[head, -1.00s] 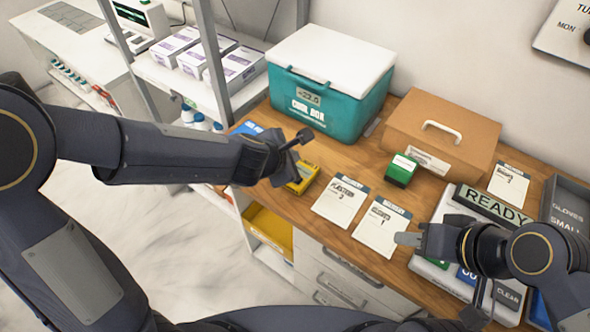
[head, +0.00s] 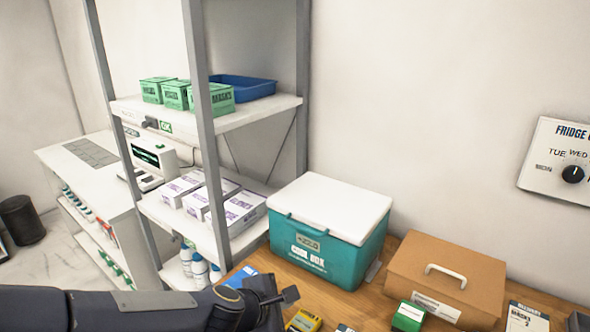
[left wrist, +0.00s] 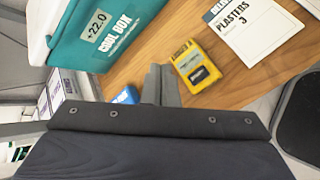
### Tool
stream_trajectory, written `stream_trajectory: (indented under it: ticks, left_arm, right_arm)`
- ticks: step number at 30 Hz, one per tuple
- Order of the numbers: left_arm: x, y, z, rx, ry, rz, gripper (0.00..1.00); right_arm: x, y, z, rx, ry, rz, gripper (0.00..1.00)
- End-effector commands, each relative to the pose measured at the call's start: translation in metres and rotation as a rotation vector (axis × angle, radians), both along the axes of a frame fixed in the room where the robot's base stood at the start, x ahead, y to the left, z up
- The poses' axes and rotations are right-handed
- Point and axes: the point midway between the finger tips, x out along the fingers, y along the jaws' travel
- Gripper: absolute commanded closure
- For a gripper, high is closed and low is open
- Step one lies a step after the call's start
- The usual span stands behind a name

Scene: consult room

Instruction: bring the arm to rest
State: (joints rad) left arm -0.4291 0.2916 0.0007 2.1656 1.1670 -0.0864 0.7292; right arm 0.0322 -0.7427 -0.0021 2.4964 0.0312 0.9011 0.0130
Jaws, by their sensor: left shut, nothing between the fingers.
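My left arm comes in low from the left in the head view. Its gripper (head: 286,297) is over the near left part of the wooden desk (head: 363,300), in front of the cool box. In the left wrist view the left gripper (left wrist: 160,82) is shut and empty, between a yellow device (left wrist: 197,66) and a small blue item (left wrist: 126,95). The yellow device also shows at the bottom edge of the head view (head: 303,320). My right gripper is outside both current views.
A teal cool box (head: 328,228) with a white lid and a brown case (head: 446,275) stand on the desk. A green-and-white block (head: 408,316) is in front of the case. A metal shelf unit (head: 205,125) holds boxes and bottles at left. A fridge dial panel (head: 560,165) hangs on the wall.

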Motion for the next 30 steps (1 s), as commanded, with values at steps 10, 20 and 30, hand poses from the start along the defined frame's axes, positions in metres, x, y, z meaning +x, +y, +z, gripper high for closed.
stream_trajectory:
  ticks: [10,20,30]
  left_arm:
    - [-0.115,0.104,0.065,0.474,-0.438,-0.666,1.0]
    - [-0.214,0.177,0.026,0.927,-0.405,-1.054,1.0]
    - [-0.223,0.184,0.021,0.965,-0.385,-1.094,1.0]
  right_arm:
    - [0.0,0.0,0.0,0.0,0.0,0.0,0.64]
    - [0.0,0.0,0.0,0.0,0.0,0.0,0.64]
    - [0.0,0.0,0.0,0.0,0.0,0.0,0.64]
